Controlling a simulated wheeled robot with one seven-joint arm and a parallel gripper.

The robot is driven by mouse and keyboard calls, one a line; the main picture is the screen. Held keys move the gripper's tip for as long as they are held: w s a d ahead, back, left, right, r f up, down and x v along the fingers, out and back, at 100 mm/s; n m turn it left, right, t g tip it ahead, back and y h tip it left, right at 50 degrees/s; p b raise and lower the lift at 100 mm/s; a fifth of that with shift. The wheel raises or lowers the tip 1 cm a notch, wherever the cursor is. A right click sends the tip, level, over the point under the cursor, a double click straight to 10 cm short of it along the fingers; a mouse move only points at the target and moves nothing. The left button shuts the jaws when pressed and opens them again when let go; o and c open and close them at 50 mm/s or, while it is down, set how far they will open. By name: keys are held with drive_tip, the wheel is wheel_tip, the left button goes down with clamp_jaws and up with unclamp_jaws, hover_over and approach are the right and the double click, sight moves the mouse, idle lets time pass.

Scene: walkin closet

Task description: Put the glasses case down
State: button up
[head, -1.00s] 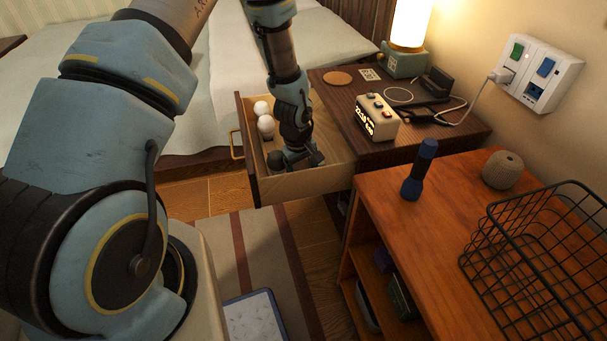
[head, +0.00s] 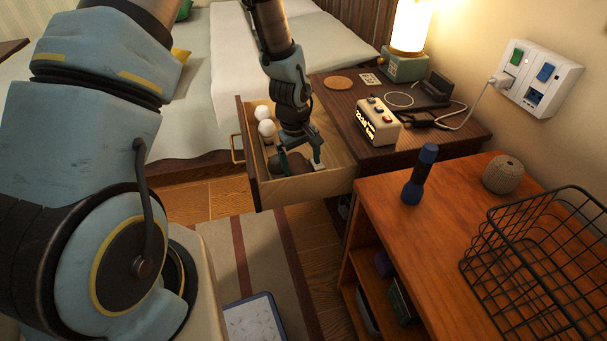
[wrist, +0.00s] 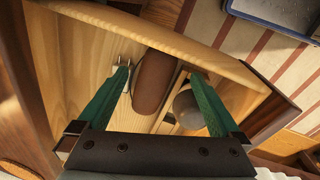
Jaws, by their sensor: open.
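The brown, rounded glasses case (wrist: 154,88) lies on the wooden floor of the open drawer (wrist: 85,60). In the head view the case is a small dark shape (head: 292,165) low in the drawer (head: 305,188), partly hidden by my gripper (head: 301,165). In the wrist view my gripper (wrist: 158,74) is open, with one green finger on each side of the case. A gap shows between the left finger and the case; whether the right finger touches it I cannot tell.
White bulbs (head: 264,120) lie in the drawer, and a rounded grey one (wrist: 187,108) sits close to the right finger. The nightstand top (head: 345,98) holds a clock (head: 378,121) and a lamp (head: 408,40). A wooden shelf (head: 450,205) with a wire basket (head: 540,260) stands at right.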

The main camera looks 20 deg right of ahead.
drive_tip(key=a+r, duration=0.2)
drive_tip(key=r, duration=0.1)
drive_tip(key=w+a+r, duration=0.1)
drive_tip(key=r, duration=0.2)
drive_tip(key=a+r, duration=0.2)
drive_tip(key=r, duration=0.1)
drive_tip(key=shift+w+a, duration=0.3)
drive_tip(key=shift+w, duration=0.1)
drive_tip(key=s+a+r+m, duration=0.1)
drive_tip(key=a+r, duration=0.3)
drive_tip(key=a, duration=0.4)
drive_tip(key=s+a+r+m, duration=0.1)
drive_tip(key=a+r, duration=0.3)
drive_tip(key=a, duration=0.4)
drive_tip(key=s+a+r+t+y, duration=0.1)
drive_tip(key=s+a+r, duration=0.2)
drive_tip(key=a, duration=0.4)
drive_tip(key=shift+s+a+r+m, duration=0.3)
drive_tip(key=shift+a+r+m, duration=0.1)
drive_tip(key=shift+r, duration=0.35)
